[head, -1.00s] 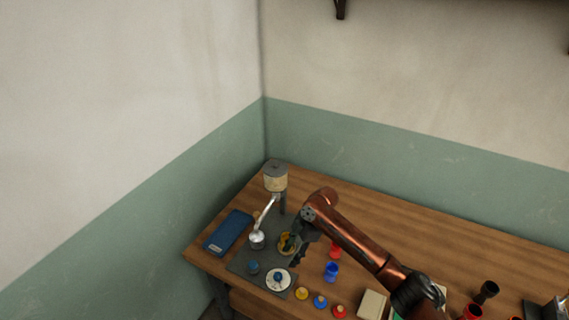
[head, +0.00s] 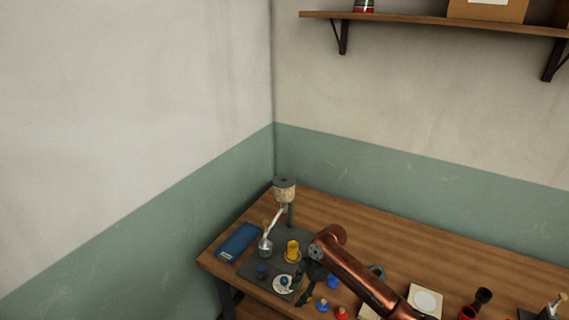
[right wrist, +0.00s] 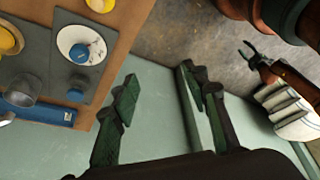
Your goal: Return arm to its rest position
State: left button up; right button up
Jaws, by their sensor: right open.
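My right arm (head: 350,272) comes in from the lower right in the head view. Its dark gripper (head: 307,287) hangs by the table's front edge, right of the white dish. In the right wrist view the two fingers of the right gripper (right wrist: 165,95) are spread with nothing between them. A yellow piece (head: 292,251) stands on the dark grey mat, apart from the gripper. My left arm is not in the head view; a dark two-pronged tip (right wrist: 250,52) at right in the wrist view looks like my left gripper, its opening unclear.
The grey mat (head: 252,265) also holds a white dish (head: 279,286) and a lever device (head: 266,245). A blue case (head: 238,242) lies left. Blue and red pieces, a white-topped block (head: 425,299) and dark-red cups stand right. A shelf (head: 430,20) hangs above.

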jog(key=s+d+f+m+t, duration=0.1)
jog(key=s+d+f+m, duration=0.3)
jog(key=s+f, duration=0.4)
jog(key=s+d+f+m+t, duration=0.25)
jog(key=s+f+m, duration=0.25)
jog(key=s+f, duration=0.25)
jog(key=s+d+r+m+t+h, duration=0.1)
jog(key=s+d+m+h, duration=0.4)
jog(key=s+d+m, duration=1.25)
jog(key=s+d+f+n, duration=0.2)
jog(key=f, duration=0.7)
jog(key=s+d+f+n, duration=0.2)
jog(key=f, duration=0.7)
jog(key=s+d+f+n, duration=0.2)
jog(key=f, duration=0.7)
pick_arm(q)
jog(key=shift+w, duration=0.2)
pick_arm(e)
jog(key=s+f+n+g, duration=0.1)
jog(key=s+f+g, duration=0.1)
jog(key=s+f, duration=1.8)
jog(key=shift+a+y, duration=0.3)
jog(key=shift+s, duration=0.1)
